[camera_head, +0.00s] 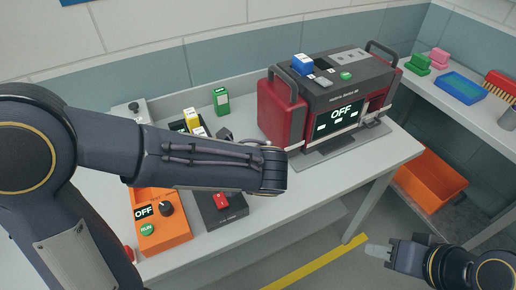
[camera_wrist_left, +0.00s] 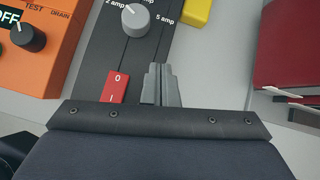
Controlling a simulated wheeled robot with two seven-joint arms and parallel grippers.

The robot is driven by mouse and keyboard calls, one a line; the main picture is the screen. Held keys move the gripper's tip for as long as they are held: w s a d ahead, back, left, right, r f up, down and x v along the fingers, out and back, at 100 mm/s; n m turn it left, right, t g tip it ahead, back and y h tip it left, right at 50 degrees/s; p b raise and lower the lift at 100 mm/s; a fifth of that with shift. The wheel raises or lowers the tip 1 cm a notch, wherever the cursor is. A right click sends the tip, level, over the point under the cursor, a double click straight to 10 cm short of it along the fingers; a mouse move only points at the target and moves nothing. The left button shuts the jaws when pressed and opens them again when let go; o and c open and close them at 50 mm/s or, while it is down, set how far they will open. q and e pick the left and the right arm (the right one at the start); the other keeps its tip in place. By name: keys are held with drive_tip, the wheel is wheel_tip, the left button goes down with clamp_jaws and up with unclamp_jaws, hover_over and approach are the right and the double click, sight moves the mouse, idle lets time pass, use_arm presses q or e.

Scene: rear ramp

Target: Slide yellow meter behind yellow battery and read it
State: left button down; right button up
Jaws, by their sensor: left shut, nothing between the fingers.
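A yellow block with a pale label (camera_head: 192,118) stands at the back of the table, partly hidden by my left arm. I cannot tell whether it is the battery, the meter or both. In the left wrist view, a yellow piece (camera_wrist_left: 197,12) shows at the top edge, beside the dark charger panel (camera_wrist_left: 88,50). My left gripper (camera_wrist_left: 161,85) is shut and empty over this panel, just right of a red rocker switch (camera_wrist_left: 118,88) and below a grey knob (camera_wrist_left: 135,20). My right gripper (camera_head: 376,250) is low at the right, away from the table; its opening is unclear.
An orange unit (camera_head: 170,232) reading OFF stands at the table's front left. A green battery (camera_head: 221,102) stands at the back. A red medical device (camera_head: 282,110), also reading OFF, carries a blue battery (camera_head: 303,65). An orange bin (camera_head: 430,185) sits under the right shelf.

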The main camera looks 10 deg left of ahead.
use_arm(q)
drive_tip(key=w+f+m, duration=0.1)
drive_tip(key=w+f, duration=0.2)
drive_tip(key=w, duration=0.1)
drive_tip(key=w+f+m+t, duration=0.1)
drive_tip(key=w+f, duration=0.2)
drive_tip(key=f, duration=0.1)
drive_tip(key=shift+w+f+m, duration=0.25)
drive_tip(key=shift+w+m, duration=0.05)
drive_tip(key=shift+w, duration=0.1)
drive_tip(key=w+a, duration=0.2)
drive_tip(key=shift+w, duration=0.4)
drive_tip(key=shift+w+a+p, duration=0.2)
drive_tip(key=shift+w+p, duration=0.1)
drive_tip(key=shift+w, duration=0.05)
drive_tip(key=w+a, duration=0.2)
drive_tip(key=w, duration=0.1)
drive_tip(key=shift+s+d, duration=0.1)
